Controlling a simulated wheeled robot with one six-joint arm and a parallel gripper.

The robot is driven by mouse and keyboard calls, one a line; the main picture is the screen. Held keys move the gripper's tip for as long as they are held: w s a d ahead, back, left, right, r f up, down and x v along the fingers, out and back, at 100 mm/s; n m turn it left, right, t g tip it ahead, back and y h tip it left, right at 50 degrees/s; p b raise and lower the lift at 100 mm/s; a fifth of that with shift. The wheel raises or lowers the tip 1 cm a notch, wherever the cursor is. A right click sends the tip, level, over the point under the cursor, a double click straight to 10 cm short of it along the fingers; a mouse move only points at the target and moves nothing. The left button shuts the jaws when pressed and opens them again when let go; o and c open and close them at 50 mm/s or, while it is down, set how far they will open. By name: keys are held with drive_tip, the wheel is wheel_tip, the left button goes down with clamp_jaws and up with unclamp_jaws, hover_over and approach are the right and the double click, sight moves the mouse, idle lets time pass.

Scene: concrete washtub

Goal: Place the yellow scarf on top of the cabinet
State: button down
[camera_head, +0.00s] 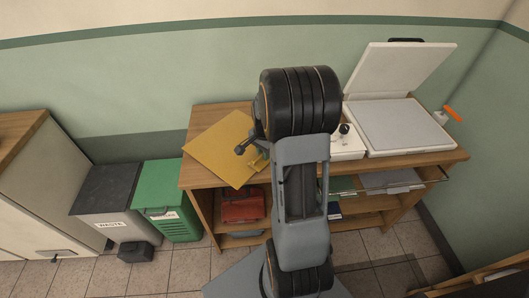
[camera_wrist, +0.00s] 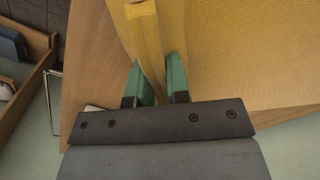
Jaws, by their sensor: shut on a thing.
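The yellow scarf (camera_head: 220,146) is spread out flat, tilted like a diamond, over the left end of a wood-topped cabinet (camera_head: 205,113) in the head view. I cannot tell whether all of it touches the wood. In the wrist view the scarf (camera_wrist: 255,55) fills the upper right, with an upright fold between my gripper's green fingers. My gripper (camera_wrist: 155,85) is shut on this fold, above the wooden top (camera_wrist: 95,75). In the head view my arm hides most of the gripper and part of the cabinet top.
Below are shelves with a red box (camera_head: 242,205). A green bin (camera_head: 168,200), a grey waste bin (camera_head: 105,203) and a beige cabinet (camera_head: 50,180) stand left.

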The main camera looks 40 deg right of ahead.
drive_tip(key=shift+f, duration=0.2)
drive_tip(key=c, duration=1.1)
unclamp_jaws()
drive_tip(key=shift+r, duration=0.1)
wheel_tip(320, 180, up, 12)
drive_tip(key=p, duration=0.1)
drive_tip(key=s+a+r+n+t, duration=0.1)
drive_tip(key=s+a+n, duration=0.4)
drive_tip(key=a+n, duration=0.2)
drive_tip(key=s+a+n+t, duration=0.2)
drive_tip(key=s+a+n, duration=0.3)
drive_tip(key=a, duration=0.5)
drive_tip(key=n, duration=0.2)
drive_tip(key=shift+s+a+r+n, duration=0.4)
